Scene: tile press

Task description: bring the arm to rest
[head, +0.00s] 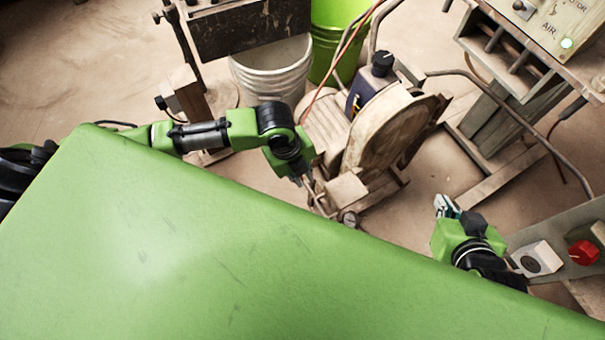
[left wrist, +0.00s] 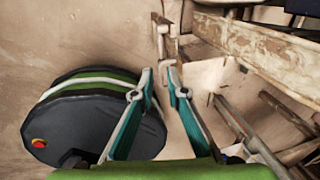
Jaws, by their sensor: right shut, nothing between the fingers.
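My left arm (head: 205,136) stretches out past the far edge of my green body in the head view, with its elbow bent down. My left gripper (head: 309,183) points down beside the dusty machine; its tips are hard to make out there. In the left wrist view the left gripper (left wrist: 162,73) has its teal fingers apart with nothing held between them. A small metal bracket (left wrist: 165,42) shows just beyond the tips; I cannot tell whether they touch it. My right gripper (head: 446,206) is shut and empty, in front of the panel at the right.
A dusty machine with a round housing (head: 388,132) stands close to my left gripper. Behind it are a white bucket (head: 272,75) and a green bucket (head: 331,35). A control panel with a red knob (head: 583,252) is near my right arm. Floor (head: 425,185) shows between the arms.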

